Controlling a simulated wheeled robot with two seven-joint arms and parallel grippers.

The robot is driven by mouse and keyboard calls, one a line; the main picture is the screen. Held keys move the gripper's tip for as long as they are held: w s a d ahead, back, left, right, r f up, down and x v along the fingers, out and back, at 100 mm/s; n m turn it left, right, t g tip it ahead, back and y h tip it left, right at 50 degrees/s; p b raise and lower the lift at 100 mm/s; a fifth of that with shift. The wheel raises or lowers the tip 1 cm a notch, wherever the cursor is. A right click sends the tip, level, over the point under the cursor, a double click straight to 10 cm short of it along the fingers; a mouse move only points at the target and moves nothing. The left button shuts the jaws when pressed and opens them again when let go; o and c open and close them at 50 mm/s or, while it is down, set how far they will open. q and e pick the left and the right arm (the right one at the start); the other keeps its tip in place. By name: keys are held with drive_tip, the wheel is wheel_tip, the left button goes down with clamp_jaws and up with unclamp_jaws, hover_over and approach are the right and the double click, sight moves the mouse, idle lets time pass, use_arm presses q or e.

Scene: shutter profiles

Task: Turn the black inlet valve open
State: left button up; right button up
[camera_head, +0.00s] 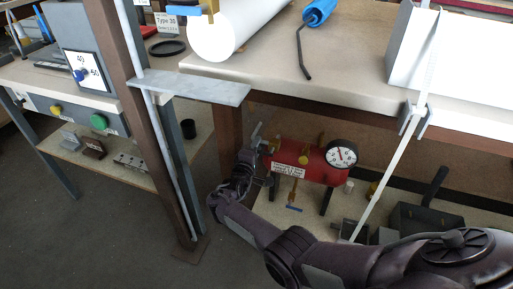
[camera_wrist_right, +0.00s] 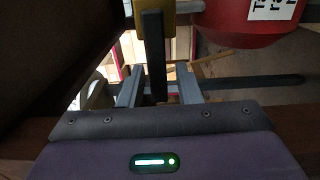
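A red tank (camera_head: 297,158) with a white label stands on the lower shelf. Its red side also shows at the top right of the right wrist view (camera_wrist_right: 235,22). In that view a black valve handle (camera_wrist_right: 153,58) hangs down from a brass-coloured body (camera_wrist_right: 152,19). My right gripper (camera_head: 262,160) is at the tank's left end. Its two grey fingers (camera_wrist_right: 160,88) stand on either side of the black handle, with a gap visible at the right finger, so it looks open. The handle's lower end is hidden by the gripper. My left gripper is out of view.
A round gauge (camera_head: 342,153) sits on the tank's right end, and a blue-handled valve (camera_head: 293,208) hangs below. A brown post (camera_head: 140,120) and grey bracket plate (camera_head: 190,86) stand to the left. The bench top (camera_head: 285,70) overhangs the lower shelf.

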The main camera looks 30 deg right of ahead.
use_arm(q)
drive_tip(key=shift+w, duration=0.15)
